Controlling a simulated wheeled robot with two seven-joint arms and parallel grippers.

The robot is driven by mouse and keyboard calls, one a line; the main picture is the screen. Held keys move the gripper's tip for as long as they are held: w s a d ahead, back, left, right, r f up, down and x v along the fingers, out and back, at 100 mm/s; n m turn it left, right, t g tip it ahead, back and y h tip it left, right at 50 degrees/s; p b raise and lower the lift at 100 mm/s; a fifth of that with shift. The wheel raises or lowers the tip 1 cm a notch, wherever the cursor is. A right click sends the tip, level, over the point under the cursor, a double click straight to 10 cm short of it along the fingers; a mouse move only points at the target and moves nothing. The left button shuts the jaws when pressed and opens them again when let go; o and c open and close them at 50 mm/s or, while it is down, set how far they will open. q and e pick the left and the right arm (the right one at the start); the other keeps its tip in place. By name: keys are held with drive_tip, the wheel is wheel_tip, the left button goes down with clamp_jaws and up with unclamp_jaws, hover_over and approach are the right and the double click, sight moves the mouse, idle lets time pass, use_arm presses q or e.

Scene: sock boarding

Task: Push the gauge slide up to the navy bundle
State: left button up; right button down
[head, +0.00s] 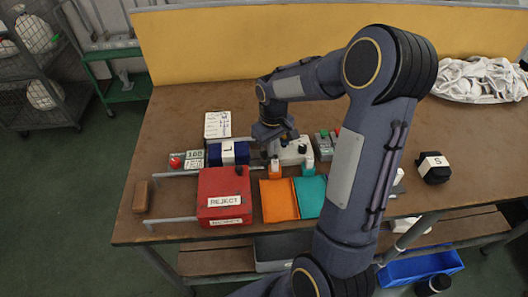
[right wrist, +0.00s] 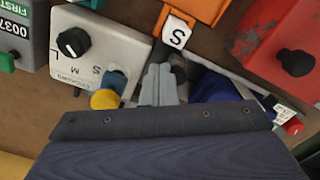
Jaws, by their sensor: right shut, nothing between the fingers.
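The navy bundle (head: 228,153), with a white band marked L, lies on the table behind the red reject box. In the right wrist view, part of the navy bundle (right wrist: 213,86) shows right of the fingers. A small red-knobbed piece, seemingly the gauge slide (head: 175,162), sits left of the bundle beside a 160 plate; a gap between it and the bundle is hard to judge. Its red knob (right wrist: 293,127) shows far right in the wrist view. My right gripper (right wrist: 160,88) is shut and empty, at the bundle's right end. My left gripper is out of view.
The red reject box (head: 224,196) stands in front of the bundle. A white dial box (head: 292,150) is right of it, with orange (head: 279,200) and teal (head: 310,195) bins in front. A brown block (head: 141,196) lies at the left edge. My right arm hides the table's middle right.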

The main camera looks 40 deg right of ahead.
drive_tip(key=shift+w+a, duration=0.35)
drive_tip(key=shift+a, duration=0.3)
drive_tip(key=shift+w+a, duration=0.35)
drive_tip(key=shift+a, duration=0.25)
drive_tip(key=shift+w+a, duration=0.35)
drive_tip(key=shift+a, duration=0.3)
drive_tip(key=shift+w+a, duration=0.1)
drive_tip(key=shift+a, duration=0.1)
idle(0.4)
drive_tip(key=shift+s+d+r, duration=0.1)
drive_tip(key=shift+s+d, duration=0.15)
drive_tip(key=shift+d, duration=0.25)
wheel_tip(320, 180, up, 7)
drive_tip(key=p, duration=0.5)
drive_tip(key=shift+p, duration=0.35)
drive_tip(key=shift+d, duration=0.1)
